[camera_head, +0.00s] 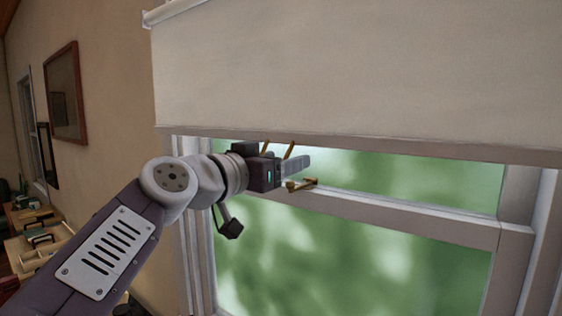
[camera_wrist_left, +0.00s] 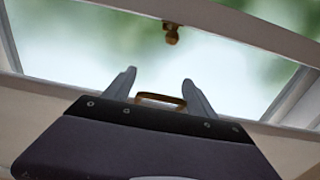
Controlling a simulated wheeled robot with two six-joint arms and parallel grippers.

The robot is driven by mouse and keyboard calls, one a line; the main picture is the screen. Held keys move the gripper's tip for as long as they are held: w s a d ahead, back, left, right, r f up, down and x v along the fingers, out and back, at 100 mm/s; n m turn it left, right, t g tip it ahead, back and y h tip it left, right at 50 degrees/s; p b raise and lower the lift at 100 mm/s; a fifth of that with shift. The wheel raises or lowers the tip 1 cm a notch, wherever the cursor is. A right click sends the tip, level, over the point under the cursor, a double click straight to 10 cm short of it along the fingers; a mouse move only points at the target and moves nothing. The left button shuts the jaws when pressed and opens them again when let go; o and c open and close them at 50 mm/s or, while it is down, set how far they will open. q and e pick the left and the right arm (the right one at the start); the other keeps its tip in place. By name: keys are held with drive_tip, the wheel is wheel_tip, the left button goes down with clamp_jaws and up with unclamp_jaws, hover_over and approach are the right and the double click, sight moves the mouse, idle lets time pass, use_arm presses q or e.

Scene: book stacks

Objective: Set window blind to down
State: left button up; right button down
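The window blind (camera_head: 350,70) is a pale cream roller blind, pulled partway down over the upper part of the window. A brass handle (camera_head: 290,150) hangs from its bottom edge, partly hidden behind my left gripper. My left gripper (camera_head: 298,163) is just below that edge, its fingers pointing right. In the left wrist view my left gripper (camera_wrist_left: 159,75) has its fingers apart, with the brass handle (camera_wrist_left: 160,98) showing between them. I cannot tell whether the fingers touch it. My right gripper is in neither view.
The window frame (camera_head: 410,215) has a crossbar with a brass latch (camera_head: 301,184) close below my left gripper; the latch also shows in the left wrist view (camera_wrist_left: 172,34). Picture frames (camera_head: 64,92) hang on the left wall. Desks (camera_head: 38,240) with items stand at the lower left.

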use_arm(q)
drive_tip(key=b+v, duration=0.4)
drive_tip(key=v, duration=0.5)
